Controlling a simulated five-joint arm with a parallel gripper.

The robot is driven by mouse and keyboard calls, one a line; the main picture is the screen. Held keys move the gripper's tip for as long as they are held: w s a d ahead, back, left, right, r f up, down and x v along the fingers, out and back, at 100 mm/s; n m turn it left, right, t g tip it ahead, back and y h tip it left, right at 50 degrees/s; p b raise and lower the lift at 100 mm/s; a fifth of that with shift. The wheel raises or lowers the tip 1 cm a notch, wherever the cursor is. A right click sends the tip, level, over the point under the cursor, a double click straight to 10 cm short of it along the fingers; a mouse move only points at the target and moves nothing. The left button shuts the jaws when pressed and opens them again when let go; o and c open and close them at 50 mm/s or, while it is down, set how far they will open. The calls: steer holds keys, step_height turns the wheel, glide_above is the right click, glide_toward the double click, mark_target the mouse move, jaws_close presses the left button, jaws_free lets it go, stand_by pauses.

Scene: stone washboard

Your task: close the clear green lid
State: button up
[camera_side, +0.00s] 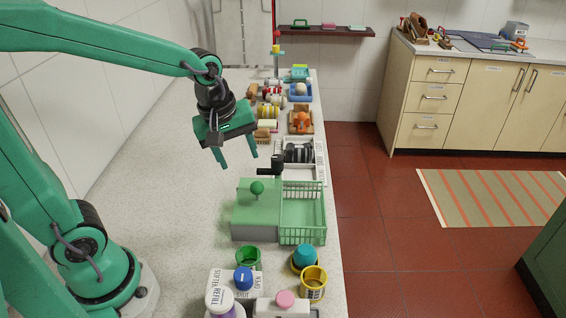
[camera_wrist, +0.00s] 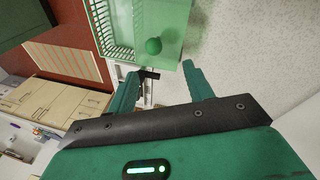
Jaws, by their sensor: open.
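A green panel (camera_side: 262,215) with a round green knob (camera_side: 257,187) covers the left part of a green box on the counter. The right part is an open slatted basket (camera_side: 303,215). I cannot tell for certain whether this panel is the clear green lid. In the wrist view the panel (camera_wrist: 168,22), knob (camera_wrist: 153,46) and slatted basket (camera_wrist: 104,28) show at the top, beyond my fingers. My gripper (camera_side: 238,161) is open and empty, pointing down above the counter. In the side view it is farther back than the knob and apart from it.
A black crank-like part (camera_side: 277,165) and a white rack (camera_side: 300,152) stand just behind the box. In front are a green cup (camera_side: 248,258), a yellow cup (camera_side: 313,284) and bottles. Small items line the counter's far right edge. The counter's left side is clear.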

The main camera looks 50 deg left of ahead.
mark_target(255, 183)
steer(key=shift+w+d+f+n+g, duration=0.2)
steer(key=shift+w+f+n+g, duration=0.1)
steer(key=shift+w+f+n, duration=1.05)
steer(key=shift+s, duration=0.2)
steer(key=shift+w+d+f, duration=0.1)
steer(key=shift+w+f, duration=0.15)
steer(key=shift+f, duration=0.95)
steer(key=shift+w+f, duration=0.2)
steer(key=shift+f, duration=1.05)
steer(key=shift+w+d+f, duration=0.1)
steer(key=shift+w+f, duration=0.15)
steer(key=shift+f, duration=0.95)
steer(key=shift+a, duration=0.1)
jaws_close()
steer(key=w+d, duration=0.8)
steer(key=shift+d, duration=0.15)
